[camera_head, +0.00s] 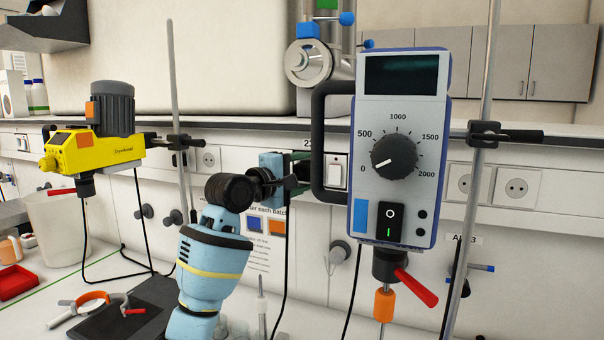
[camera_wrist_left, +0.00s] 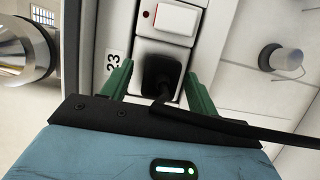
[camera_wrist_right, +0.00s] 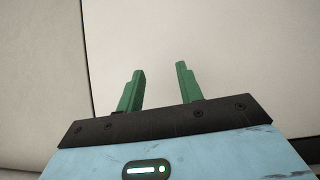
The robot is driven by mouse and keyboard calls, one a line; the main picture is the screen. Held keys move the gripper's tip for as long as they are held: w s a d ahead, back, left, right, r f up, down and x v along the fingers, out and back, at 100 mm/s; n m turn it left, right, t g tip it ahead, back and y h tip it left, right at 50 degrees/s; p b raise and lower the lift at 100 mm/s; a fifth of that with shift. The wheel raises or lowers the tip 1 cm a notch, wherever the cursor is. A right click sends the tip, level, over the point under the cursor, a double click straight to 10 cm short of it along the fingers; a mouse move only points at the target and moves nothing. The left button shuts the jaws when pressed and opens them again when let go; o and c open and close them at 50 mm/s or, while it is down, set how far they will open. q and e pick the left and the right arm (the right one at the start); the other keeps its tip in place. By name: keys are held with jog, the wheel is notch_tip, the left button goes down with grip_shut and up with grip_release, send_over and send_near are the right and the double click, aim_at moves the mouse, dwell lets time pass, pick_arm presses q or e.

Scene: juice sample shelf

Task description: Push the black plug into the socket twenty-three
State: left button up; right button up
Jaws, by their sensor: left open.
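The black plug (camera_wrist_left: 160,74) is at the socket beside the label 23 (camera_wrist_left: 112,62) in the left wrist view, with its cable running down and right. How deep it sits cannot be told. The socket's white frame (camera_wrist_left: 148,47) shows around it. My left gripper (camera_wrist_left: 157,70) is open, with its green fingers on either side of the plug and gaps to it. In the head view my left gripper (camera_head: 297,168) is at the wall strip, partly behind the grey stirrer, and the plug is hidden. My right gripper (camera_wrist_right: 160,68) is open and empty before a pale surface.
A white rocker switch (camera_wrist_left: 176,19) is beside the socket. The grey stirrer (camera_head: 400,150) on its rod stands close right of my left gripper. A yellow stirrer (camera_head: 85,150) is at the left. Other wall sockets (camera_head: 516,187) are at the right.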

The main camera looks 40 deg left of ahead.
pick_arm(q)
jog(key=s, duration=0.7)
jog(key=shift+s+a, duration=0.15)
